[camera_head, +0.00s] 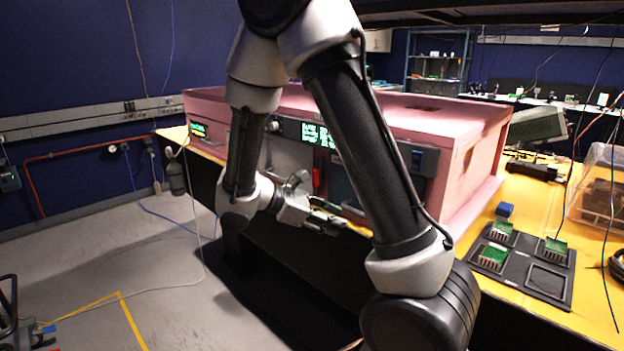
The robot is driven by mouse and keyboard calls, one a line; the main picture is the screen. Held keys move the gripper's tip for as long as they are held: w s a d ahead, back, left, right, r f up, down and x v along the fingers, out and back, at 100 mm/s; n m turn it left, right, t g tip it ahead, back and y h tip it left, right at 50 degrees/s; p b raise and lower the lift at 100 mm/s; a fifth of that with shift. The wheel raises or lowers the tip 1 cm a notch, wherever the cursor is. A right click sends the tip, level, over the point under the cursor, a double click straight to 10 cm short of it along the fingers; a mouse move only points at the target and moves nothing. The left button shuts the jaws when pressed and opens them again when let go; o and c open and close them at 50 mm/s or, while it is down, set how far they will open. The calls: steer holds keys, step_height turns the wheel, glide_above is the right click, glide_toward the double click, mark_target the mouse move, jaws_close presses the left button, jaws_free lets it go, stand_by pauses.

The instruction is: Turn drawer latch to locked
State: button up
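The pink foam enclosure (468,130) stands on the yellow bench, its front partly hidden by my arm. Its front has a dark panel with a green lit display (316,134) and pale grey panels below. A small red upright part (316,178) shows on the front below the display; I cannot tell whether it is the drawer latch or how it is turned. My gripper (326,222) is in front of and below the red part, near the bench's front edge, apparently apart from it. Its fingers are small and dark, and I cannot tell whether they are open.
A black tray (545,285) with several green boards lies on the yellow bench (470,272) at right. A small blue block (504,210) and a clear box (598,185) are nearby. The grey floor (120,260) at left is mostly clear, with loose cables.

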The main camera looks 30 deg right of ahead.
steer(key=w+a+n+t+h, duration=0.2)
steer(key=w+n+t+h, duration=0.25)
steer(key=w, duration=0.25)
steer(key=n+t, duration=0.3)
steer(key=n, duration=0.1)
glide_toward(313, 177)
steer(key=d+f, duration=0.2)
steer(key=shift+t+h, duration=0.25)
steer(key=shift+h, duration=0.2)
steer(key=x, duration=0.4)
steer(key=r+x, duration=0.1)
steer(key=x, duration=0.1)
steer(key=shift+w+d, duration=0.1)
steer(key=shift+w, duration=0.1)
steer(key=shift+w+d, duration=0.2)
steer(key=shift+d, duration=0.35)
steer(key=shift+c, duration=0.2)
jaws_close()
